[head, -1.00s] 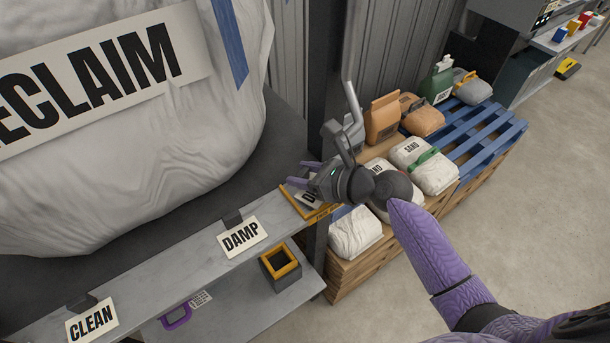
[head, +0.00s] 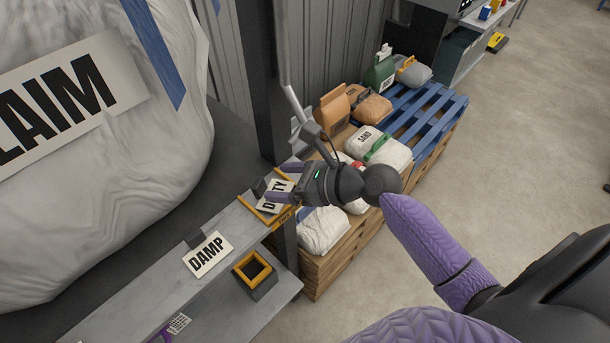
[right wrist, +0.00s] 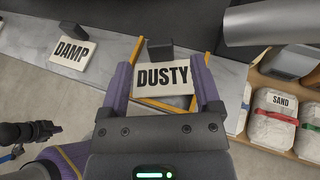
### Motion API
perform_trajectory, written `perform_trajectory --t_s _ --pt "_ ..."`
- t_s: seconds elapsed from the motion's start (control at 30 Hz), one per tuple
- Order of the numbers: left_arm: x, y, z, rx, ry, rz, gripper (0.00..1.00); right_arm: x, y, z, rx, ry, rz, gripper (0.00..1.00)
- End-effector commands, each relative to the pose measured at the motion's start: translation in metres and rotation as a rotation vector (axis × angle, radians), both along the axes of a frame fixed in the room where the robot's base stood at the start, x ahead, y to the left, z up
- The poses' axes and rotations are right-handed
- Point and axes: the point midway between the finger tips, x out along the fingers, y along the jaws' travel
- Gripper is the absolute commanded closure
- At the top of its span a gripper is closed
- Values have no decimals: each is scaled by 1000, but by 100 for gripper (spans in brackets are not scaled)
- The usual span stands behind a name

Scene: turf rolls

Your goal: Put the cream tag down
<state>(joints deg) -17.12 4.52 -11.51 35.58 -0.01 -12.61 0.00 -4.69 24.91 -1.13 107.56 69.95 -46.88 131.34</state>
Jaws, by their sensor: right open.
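The cream tag lettered DUSTY (right wrist: 163,88) leans against a small dark block (right wrist: 160,51) within a yellow-edged area at the shelf's end. It also shows in the head view (head: 285,186), partly covered by a finger. My right gripper (head: 275,190) is open. In the right wrist view its purple fingers (right wrist: 164,82) stand on either side of the tag, with narrow gaps visible. I cannot tell whether either finger touches it. My left gripper does not show clearly in either view.
A cream DAMP tag (head: 208,254) stands farther along the grey shelf (head: 150,270). A yellow-rimmed dark bin (head: 254,275) sits below. Sacks, including a SAND sack (head: 378,148), lie on pallets to the right. A dark post (head: 258,90) rises beside the shelf end. Open floor lies right.

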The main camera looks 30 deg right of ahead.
Motion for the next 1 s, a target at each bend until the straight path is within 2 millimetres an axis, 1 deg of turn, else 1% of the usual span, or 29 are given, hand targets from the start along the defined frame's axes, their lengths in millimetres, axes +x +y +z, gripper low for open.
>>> perform_trajectory --t_s 0.03,0.1,0.23,0.33,0.43,0.47,0.5,0.53,0.57,0.63,0.67,0.7,0.77,0.8,0.83,0.87,0.9,1.0 --pt "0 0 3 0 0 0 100 -10 -8 6 -4 3 2 19" --pt "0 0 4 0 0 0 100 -22 -20 12 -5 2 1 19" --pt "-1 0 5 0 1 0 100 -38 -34 21 -2 2 1 19" --pt "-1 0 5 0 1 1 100 -44 -39 25 -1 0 3 19" --pt "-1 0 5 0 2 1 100 -45 -41 26 -1 -1 3 19" --pt "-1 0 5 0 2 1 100 -45 -41 24 -7 -3 1 19" --pt "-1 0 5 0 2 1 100 -43 -45 15 -41 -9 -8 19" --pt "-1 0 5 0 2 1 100 -42 -50 2 -91 -15 -15 19" --pt "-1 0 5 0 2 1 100 -41 -57 -17 -168 -25 -21 19" --pt "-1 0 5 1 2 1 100 -49 -77 -81 -437 -40 8 19" --pt "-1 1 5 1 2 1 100 -59 -84 -115 -586 -39 57 19" --pt "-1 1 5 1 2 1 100 -80 -91 -163 -806 -37 179 19" --pt "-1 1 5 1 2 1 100 -127 -92 -230 -1122 -51 484 19" --pt "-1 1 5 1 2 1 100 -163 -87 -266 -1289 -83 745 19" --pt "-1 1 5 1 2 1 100 -190 -81 -288 -1384 -128 957 19" --pt "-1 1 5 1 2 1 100 -217 -74 -305 -1452 -187 1172 19" --pt "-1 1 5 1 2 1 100 -248 -64 -322 -1503 -286 1436 19" --pt "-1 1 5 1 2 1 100 -305 -42 -342 -1508 -551 1928 19"
